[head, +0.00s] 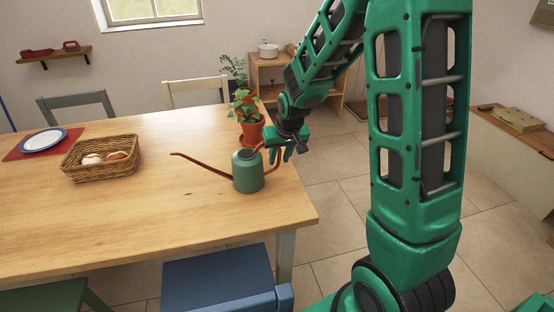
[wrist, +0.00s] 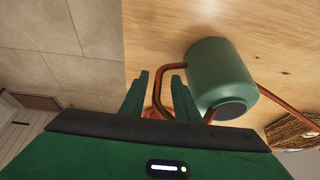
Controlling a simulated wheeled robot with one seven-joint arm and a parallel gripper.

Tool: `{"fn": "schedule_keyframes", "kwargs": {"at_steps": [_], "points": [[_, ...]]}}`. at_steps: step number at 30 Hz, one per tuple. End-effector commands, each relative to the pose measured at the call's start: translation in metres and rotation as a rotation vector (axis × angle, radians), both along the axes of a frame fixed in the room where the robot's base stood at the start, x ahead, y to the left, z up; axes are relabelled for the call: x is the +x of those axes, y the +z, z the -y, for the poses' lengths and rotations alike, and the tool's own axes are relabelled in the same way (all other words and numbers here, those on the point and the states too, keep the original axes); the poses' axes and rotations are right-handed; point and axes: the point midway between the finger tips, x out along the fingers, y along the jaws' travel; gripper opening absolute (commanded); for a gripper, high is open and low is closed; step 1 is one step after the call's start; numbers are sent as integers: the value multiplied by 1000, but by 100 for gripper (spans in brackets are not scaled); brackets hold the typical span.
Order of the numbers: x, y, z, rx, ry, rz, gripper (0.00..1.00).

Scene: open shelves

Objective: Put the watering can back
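The watering can (head: 248,175) is green with a copper-brown spout and handle. It stands upright on the wooden table (head: 200,225) near its right end, spout to the left. My gripper (head: 287,152) is at the handle side of the can, just right of it. In the wrist view the fingers of my gripper (wrist: 160,92) are apart, with part of the copper handle (wrist: 160,88) between them and a gap showing. The can's body (wrist: 220,78) is beside the right finger. Whether a finger touches the handle I cannot tell.
A potted plant (head: 249,130) stands close behind the can. A wicker basket (head: 100,172) with bread or eggs and a plate (head: 43,140) on a red mat are to the left. A blue chair (head: 220,283) is in front. A low wooden shelf (head: 267,75) with a pot stands behind.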

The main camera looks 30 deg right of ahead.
Motion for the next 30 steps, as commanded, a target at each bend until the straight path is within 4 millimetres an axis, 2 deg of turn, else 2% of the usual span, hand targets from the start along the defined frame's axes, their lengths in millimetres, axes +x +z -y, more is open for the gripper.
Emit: {"fn": "schedule_keyframes", "kwargs": {"at_steps": [12,18,24,30], "points": [[-26,66,-3,0,1,5,29],[-37,91,-4,0,1,4,29],[-42,102,-5,-1,1,2,29],[-48,105,-1,-1,-7,-6,29]]}}
